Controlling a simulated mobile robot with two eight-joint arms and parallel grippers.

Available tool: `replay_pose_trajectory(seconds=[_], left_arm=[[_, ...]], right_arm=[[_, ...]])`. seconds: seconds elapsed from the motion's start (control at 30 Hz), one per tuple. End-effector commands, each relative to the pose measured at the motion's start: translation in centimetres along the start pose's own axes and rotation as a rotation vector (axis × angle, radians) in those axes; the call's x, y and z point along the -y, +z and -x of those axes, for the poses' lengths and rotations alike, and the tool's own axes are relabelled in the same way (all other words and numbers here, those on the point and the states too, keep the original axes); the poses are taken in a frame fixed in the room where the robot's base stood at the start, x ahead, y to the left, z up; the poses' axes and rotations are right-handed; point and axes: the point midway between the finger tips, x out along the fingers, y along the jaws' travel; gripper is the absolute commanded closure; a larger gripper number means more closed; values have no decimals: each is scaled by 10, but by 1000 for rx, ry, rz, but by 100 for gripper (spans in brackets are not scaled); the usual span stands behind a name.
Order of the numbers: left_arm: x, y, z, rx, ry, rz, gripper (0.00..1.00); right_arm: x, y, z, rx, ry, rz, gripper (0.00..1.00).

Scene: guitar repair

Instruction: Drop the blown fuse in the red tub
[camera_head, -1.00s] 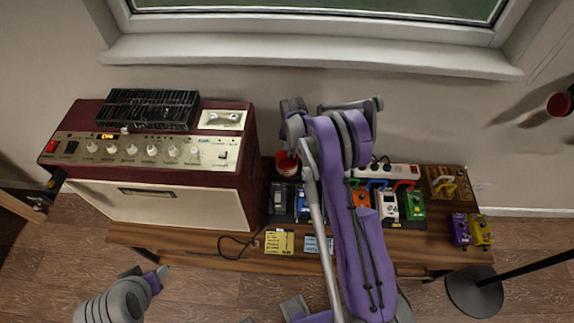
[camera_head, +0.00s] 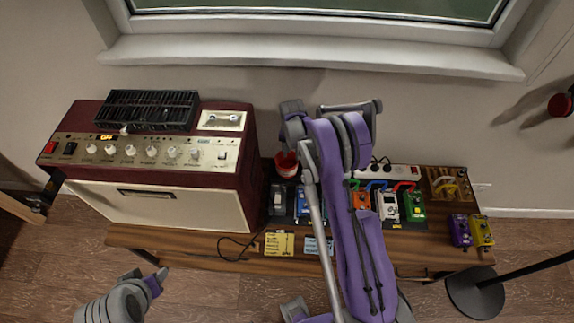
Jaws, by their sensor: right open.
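The red tub (camera_head: 286,164) stands on the wooden bench just right of the amplifier, partly behind my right arm. My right gripper (camera_head: 290,146) is open above the tub, at the end of the purple arm; its fingertips are hard to make out against the wrist. I cannot make out a fuse in or under the jaws, and the inside of the tub is too small to read. A pale dish (camera_head: 222,119) with small items lies on top of the amplifier. My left gripper (camera_head: 159,279) is low at the bottom left, off the bench; its jaws are unclear.
The dark red amplifier (camera_head: 150,165) fills the bench's left side, with a black slotted unit (camera_head: 149,110) on top. Several pedals, a power strip (camera_head: 400,170) and yellow notes (camera_head: 279,244) lie right of it. A stand (camera_head: 475,293) is on the floor at right.

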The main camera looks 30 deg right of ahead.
Motion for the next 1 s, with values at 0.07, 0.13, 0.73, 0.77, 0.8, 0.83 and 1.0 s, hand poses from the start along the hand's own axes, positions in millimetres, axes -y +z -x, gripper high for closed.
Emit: replay_pose_trajectory(seconds=[0.07,0.13,0.73,0.77,0.8,0.83,1.0], left_arm=[[0,0,0,0,0,0,50],[0,1,-1,1,0,0,50],[0,2,-1,1,0,0,50],[0,2,-1,1,0,0,50],[0,2,-1,1,0,0,50],[0,2,-1,1,0,0,50],[0,2,-1,1,0,0,50]], right_arm=[[0,0,11,0,0,0,55],[0,0,24,0,0,0,55],[0,0,102,0,0,0,55],[0,0,103,0,0,0,55],[0,0,102,0,0,0,55],[0,0,102,0,0,0,55],[0,0,102,0,0,0,55]])
